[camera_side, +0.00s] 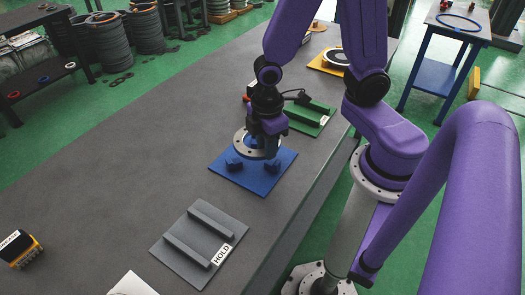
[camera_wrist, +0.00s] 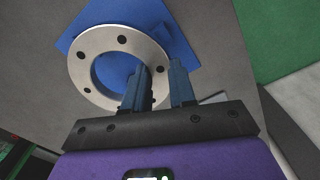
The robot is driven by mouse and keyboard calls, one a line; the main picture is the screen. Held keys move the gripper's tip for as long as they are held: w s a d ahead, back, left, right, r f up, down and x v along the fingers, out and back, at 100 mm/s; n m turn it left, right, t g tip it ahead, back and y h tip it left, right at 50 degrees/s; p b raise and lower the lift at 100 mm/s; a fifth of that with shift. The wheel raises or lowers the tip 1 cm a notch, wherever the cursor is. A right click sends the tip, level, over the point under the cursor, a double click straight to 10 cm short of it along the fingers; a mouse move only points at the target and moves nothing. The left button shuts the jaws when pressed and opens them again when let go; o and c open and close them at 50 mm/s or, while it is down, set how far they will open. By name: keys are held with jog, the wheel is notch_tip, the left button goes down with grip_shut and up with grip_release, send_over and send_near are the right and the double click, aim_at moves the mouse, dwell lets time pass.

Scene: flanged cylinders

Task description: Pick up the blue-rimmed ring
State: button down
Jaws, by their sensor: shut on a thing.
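The blue-rimmed ring (camera_side: 240,142) is a pale metal flange with bolt holes and blue on its inner or lower part. It is held a little above the blue plate (camera_side: 252,187), seemingly clear of its blocks. In the wrist view the ring (camera_wrist: 98,41) lies flat to the camera with the blue plate (camera_wrist: 180,35) behind it. My gripper (camera_wrist: 158,88) is shut on the right side of the ring, one finger in the hole and one outside. In the side view my gripper (camera_side: 268,138) partly hides the ring.
A grey plate (camera_side: 198,245) marked HOLD, with two bars, lies in front. A green plate (camera_side: 310,118) with a bar and a yellow plate (camera_side: 328,62) with a ring lie behind. A black-and-yellow device (camera_side: 20,250) stands front left.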

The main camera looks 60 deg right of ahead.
jog(key=s+d+r, duration=0.3)
jog(key=s+r, duration=0.5)
jog(key=s, duration=0.4)
jog(key=shift+s+r, duration=0.2)
jog(key=shift+r, duration=0.15)
dwell(0.4)
